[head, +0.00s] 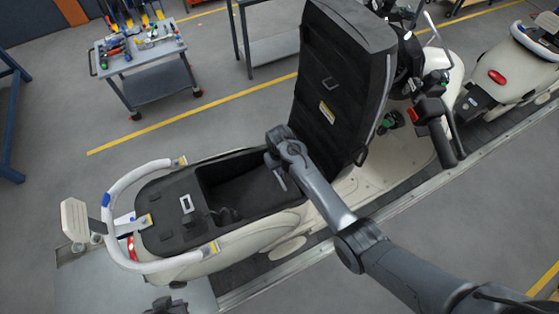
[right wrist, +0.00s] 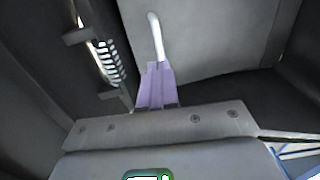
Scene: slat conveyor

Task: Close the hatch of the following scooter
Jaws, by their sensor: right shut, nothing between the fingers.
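The near cream scooter (head: 290,225) stands on the conveyor with its hatch, the black seat (head: 340,75), tipped up nearly upright. A metal loop and a yellow label show on the seat's underside. The open storage well (head: 240,185) lies below it. My right gripper (head: 279,181) is over the well, near the seat's hinge end. In the right wrist view its purplish fingers (right wrist: 156,88) are together and empty. A pale metal rod (right wrist: 155,35) shows just beyond them; contact is unclear. A dark part of my left gripper (head: 166,306) shows at the bottom edge, mostly cut off.
A second scooter (head: 505,70) stands farther along the conveyor at right. A tool cart (head: 140,50) and a grey table (head: 272,48) stand behind. The handlebar (head: 435,130) is close to the raised seat. A white rear rail (head: 120,190) curves around the tail. A spring (right wrist: 108,62) shows in the wrist view.

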